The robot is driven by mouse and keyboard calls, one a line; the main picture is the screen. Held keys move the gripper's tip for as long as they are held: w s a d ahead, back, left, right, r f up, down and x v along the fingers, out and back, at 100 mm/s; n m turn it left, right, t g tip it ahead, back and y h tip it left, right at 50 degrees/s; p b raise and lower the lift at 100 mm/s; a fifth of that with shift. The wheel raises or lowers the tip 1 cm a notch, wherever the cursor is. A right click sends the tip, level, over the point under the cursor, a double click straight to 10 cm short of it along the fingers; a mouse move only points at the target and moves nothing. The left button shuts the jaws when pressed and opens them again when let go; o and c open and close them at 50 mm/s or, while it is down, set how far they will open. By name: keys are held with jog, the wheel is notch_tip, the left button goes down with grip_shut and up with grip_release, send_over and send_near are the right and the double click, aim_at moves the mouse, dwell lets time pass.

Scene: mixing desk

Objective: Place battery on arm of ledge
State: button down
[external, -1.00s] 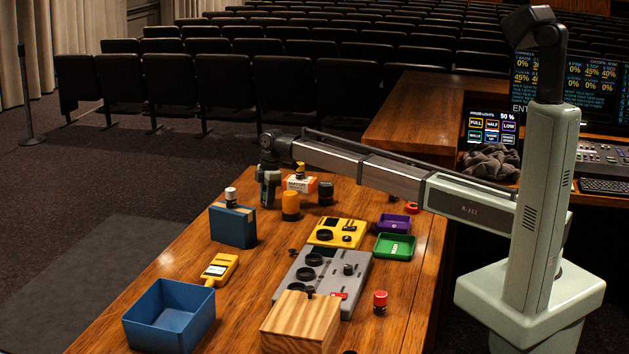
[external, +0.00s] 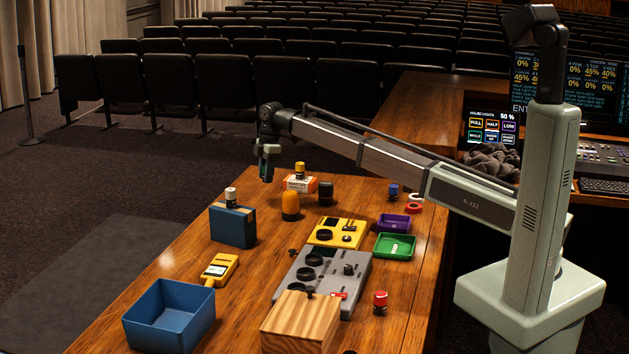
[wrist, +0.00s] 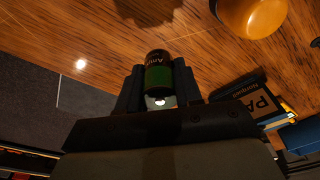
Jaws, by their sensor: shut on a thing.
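A small dark battery with a green band and pale lettering (wrist: 158,75) is held between the fingers of my gripper (wrist: 158,88) in the wrist view. In the external view my gripper (external: 267,165) hangs above the far left part of the table, and only a hint of green shows between its fingers. The battery is clear of the tabletop. I cannot tell which surface is the arm of the ledge.
The wooden table (external: 185,257) bears an orange pot (external: 291,206), a blue book-like box (external: 232,226), a yellow meter (external: 220,269), a blue bin (external: 169,317), a grey mixer (external: 318,283), a wooden block (external: 299,325) and a green tray (external: 393,255). The left edge is clear.

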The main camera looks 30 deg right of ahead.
jog(key=shift+r, duration=0.4)
jog(key=w+d+r+m, duration=0.2)
jog(key=w+d, duration=0.3)
jog(key=d, duration=0.7)
notch_tip(320, 180, up, 9)
jog(key=m, duration=0.4)
send_over(376, 138)
jog(key=a, duration=0.8)
jog(key=shift+w+a+t, duration=0.2)
jog(key=shift+w+t, duration=0.2)
jog(key=shift+w, duration=0.05)
jog(key=s+d+r+m+h, duration=0.1)
jog(key=d+r+m, duration=0.3)
jog(key=d+m, duration=0.55)
jog(key=shift+m+t, duration=0.3)
jog(key=shift+m, duration=0.15)
jog(key=shift+a+f, duration=0.15)
jog(key=shift+f, duration=1.45)
jog(key=shift+a+f, duration=0.15)
jog(key=shift+f, duration=1.5)
jog(key=shift+a+f, duration=0.15)
jog(key=shift+f, duration=1.45)
jog(key=shift+f, duration=0.1)
